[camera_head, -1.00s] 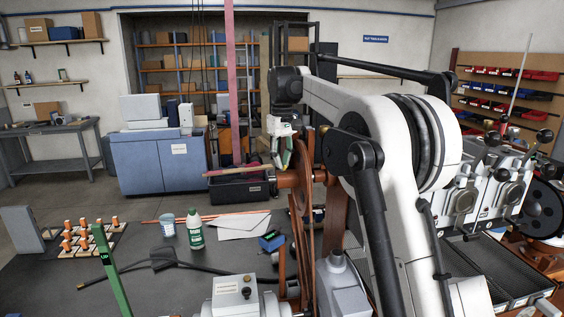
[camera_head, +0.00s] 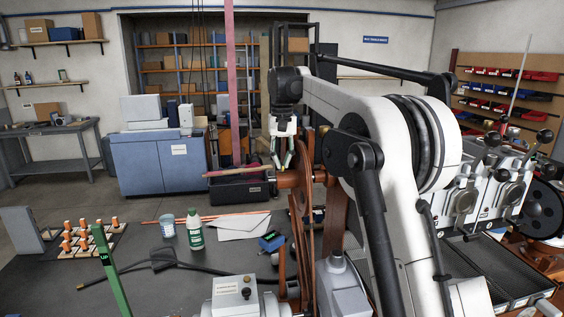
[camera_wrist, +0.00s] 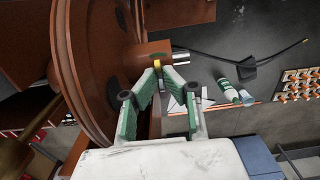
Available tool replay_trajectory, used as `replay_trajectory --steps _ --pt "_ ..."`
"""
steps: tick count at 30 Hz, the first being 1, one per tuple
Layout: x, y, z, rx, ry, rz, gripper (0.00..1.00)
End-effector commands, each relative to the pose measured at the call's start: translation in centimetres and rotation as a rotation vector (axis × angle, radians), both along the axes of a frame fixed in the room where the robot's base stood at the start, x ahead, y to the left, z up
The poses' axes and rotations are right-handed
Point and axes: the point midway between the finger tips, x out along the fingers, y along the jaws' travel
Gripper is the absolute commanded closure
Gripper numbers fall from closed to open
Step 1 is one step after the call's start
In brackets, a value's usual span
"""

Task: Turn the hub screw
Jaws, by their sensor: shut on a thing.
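The reddish-brown wheel (camera_head: 304,210) stands upright on the bench, with its hub (camera_head: 288,179) sticking out to the left under my gripper. In the wrist view the wheel (camera_wrist: 88,70) fills the left side and the hub (camera_wrist: 150,53) ends in a bright metal shaft (camera_wrist: 180,56). A small yellow piece, seemingly the hub screw (camera_wrist: 158,69), shows at the hub between my fingertips. My gripper (camera_head: 282,166) points down at the hub, its green-padded fingers converging. It is shut on the screw; the fingertips (camera_wrist: 158,76) hide most of it.
A green upright strip (camera_head: 111,272) stands in front. A roaster (camera_head: 480,195) stands right.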

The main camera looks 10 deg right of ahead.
Motion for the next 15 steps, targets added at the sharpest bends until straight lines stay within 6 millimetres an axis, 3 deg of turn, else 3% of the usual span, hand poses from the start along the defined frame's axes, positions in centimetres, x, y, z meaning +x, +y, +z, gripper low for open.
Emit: replay_trajectory --steps 6,7,10,15 --pt "0.02 0.0 0.07 0.0 -0.001 0.001 1.0" --pt "0.02 0.0 0.07 0.0 -0.001 0.001 0.92" --pt "0.01 0.01 0.05 0.0 -0.001 0.001 0.78" --pt "0.01 0.0 0.03 0.0 0.0 0.001 0.76"
